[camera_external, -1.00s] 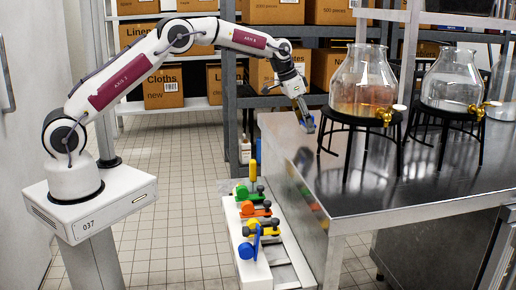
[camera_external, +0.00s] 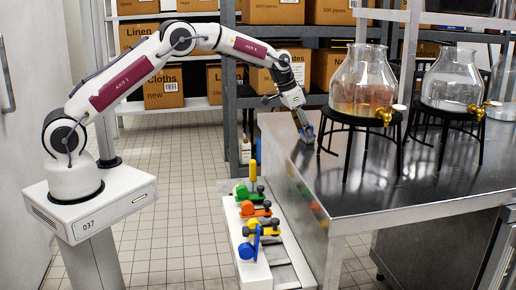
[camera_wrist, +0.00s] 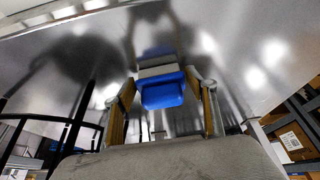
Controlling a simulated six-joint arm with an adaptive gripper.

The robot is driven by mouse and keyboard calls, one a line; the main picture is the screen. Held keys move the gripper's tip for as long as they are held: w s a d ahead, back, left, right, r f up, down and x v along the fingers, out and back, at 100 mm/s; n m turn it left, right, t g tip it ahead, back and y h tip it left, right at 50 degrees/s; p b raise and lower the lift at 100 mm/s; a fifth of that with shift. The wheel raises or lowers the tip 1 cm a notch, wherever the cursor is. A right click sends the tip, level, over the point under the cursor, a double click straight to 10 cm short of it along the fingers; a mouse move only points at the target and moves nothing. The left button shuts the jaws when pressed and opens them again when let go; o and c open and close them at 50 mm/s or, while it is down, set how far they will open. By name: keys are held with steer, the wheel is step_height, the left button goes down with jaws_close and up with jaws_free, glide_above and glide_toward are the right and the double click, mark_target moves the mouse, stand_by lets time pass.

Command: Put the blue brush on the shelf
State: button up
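A blue block with a pale grey band, which I take to be the blue brush (camera_wrist: 162,95), sits between the two fingertips of my gripper (camera_wrist: 161,88) in the wrist view. The fingers, with tan inner pads, appear closed on its sides. In the external view my gripper (camera_external: 304,125) points down at the left rear part of the steel table (camera_external: 400,200), with the small blue brush (camera_external: 307,134) at its tip. The brush is at or just above the tabletop; I cannot tell whether it touches. Grey metal shelving (camera_external: 229,90) with boxes stands behind.
Two glass dispensers (camera_external: 361,80) (camera_external: 452,82) on black stands occupy the table to the right of my gripper. A white rack (camera_external: 235,225) beside the table holds several coloured items, including another blue one (camera_external: 248,249). The table's front middle is clear.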

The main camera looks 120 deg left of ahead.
steer(key=shift+r, duration=0.2)
stand_by(0.3)
steer(key=shift+v, duration=0.95)
steer(key=v, duration=0.3)
steer(key=shift+s+d, duration=0.1)
steer(key=shift+d, duration=0.25)
steer(key=shift+v, duration=1.15)
